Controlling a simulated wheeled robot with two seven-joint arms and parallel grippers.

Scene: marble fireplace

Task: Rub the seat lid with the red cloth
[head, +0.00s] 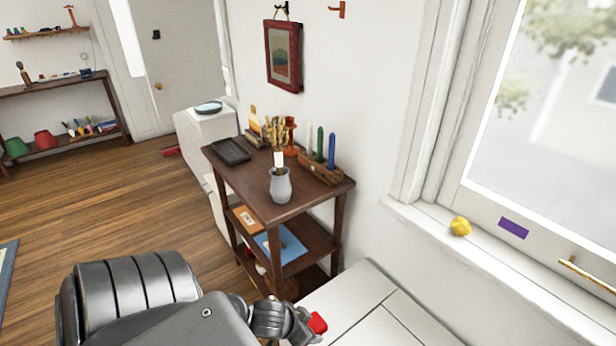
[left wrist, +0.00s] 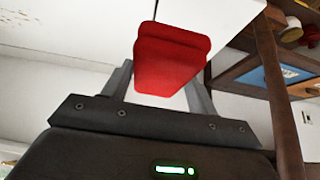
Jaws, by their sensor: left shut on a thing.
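The red cloth (head: 317,323) is a small folded red pad, held in my left gripper (head: 305,330) low in the head view. The left wrist view shows the cloth (left wrist: 170,62) clasped between the two fingers of my left gripper (left wrist: 165,88). The white seat lid (head: 372,318) lies under the window, beside and beyond the gripper. In the left wrist view a white panel (left wrist: 75,25) is close to the cloth; I cannot tell whether they touch. My right gripper is not in view.
A dark wooden shelf stand (head: 318,196) stands behind the seat, carrying a grey vase (head: 281,187), a black tray (head: 231,151) and candles. A yellow lump (head: 460,226) sits on the window sill (head: 415,215). Open wooden floor (head: 120,215) lies to the left.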

